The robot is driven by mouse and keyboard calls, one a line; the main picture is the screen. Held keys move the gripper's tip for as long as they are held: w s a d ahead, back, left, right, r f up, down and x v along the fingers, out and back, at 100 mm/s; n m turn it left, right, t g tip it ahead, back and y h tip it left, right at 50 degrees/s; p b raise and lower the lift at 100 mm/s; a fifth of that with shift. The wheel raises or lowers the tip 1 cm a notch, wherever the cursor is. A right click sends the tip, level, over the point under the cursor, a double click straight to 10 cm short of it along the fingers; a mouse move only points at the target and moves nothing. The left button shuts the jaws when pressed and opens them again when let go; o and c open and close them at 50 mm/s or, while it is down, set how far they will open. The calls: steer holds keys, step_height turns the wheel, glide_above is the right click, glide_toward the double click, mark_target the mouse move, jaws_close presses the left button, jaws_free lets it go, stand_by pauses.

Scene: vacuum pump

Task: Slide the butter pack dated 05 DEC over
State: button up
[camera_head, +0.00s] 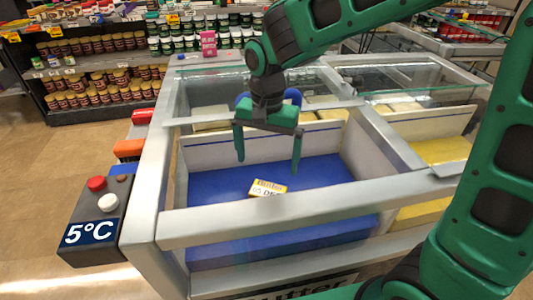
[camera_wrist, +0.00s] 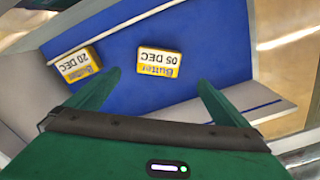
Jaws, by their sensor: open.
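The butter pack dated 05 DEC (camera_wrist: 158,62) is a small yellow and white box lying flat on the blue floor of the chest. In the wrist view it sits just beyond my gripper (camera_wrist: 158,80), between the fingertips' lines. A second butter pack, dated 20 DEC (camera_wrist: 75,63), lies tilted to its left, near a pale wall. In the head view my gripper (camera_head: 268,166) points down into the chest, open and empty, above one butter pack (camera_head: 267,187). The front rail partly covers that pack and its date is hard to read. The other pack is not visible there.
The chest's grey front rail (camera_head: 270,212) and pale inner walls (camera_head: 215,153) bound the blue floor (camera_head: 325,176). A box reading 5°C (camera_head: 90,232) with red and white buttons is at left. Glass covers the chest's back. Shelves of jars stand behind.

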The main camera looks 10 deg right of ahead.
mark_target(268, 190)
steer(key=shift+f, duration=0.1)
step_height(268, 190, down, 11)
steer(key=shift+d+r, duration=0.15)
steer(key=shift+r, duration=0.05)
stand_by(0.5)
steer(key=c, duration=1.3)
